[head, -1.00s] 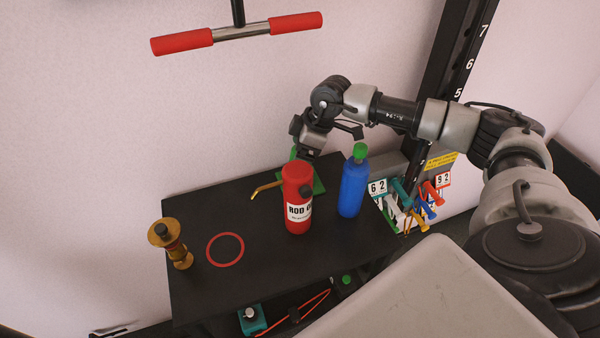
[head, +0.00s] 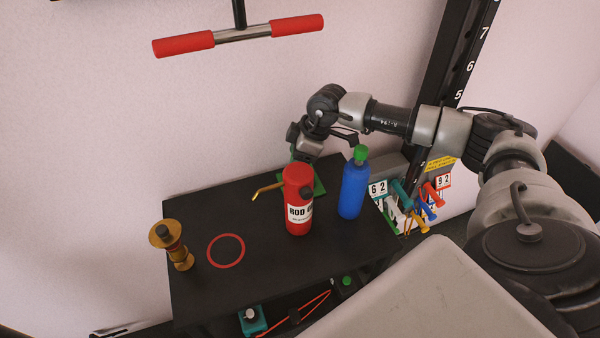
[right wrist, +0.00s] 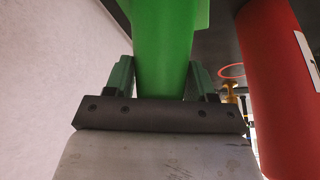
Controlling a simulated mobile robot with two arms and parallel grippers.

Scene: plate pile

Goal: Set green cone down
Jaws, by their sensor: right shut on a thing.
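The green cone (right wrist: 165,45) fills the top middle of the right wrist view. My right gripper (right wrist: 162,78) is shut on it, one finger on each side. In the head view, part of the cone's flat green base (head: 319,184) shows at the back edge of the black table (head: 225,290), behind the red bottle. The base looks level and at about table height, but I cannot tell whether it touches. The red bottle hides much of the cone and fingertips. My left gripper is not in view.
The red bottle (head: 298,190) with a brass spout stands just in front of the cone, and a blue bottle (head: 353,188) is to its right. A red ring (head: 242,240) and a brass piece (head: 178,256) are at the left. The table's back left is clear.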

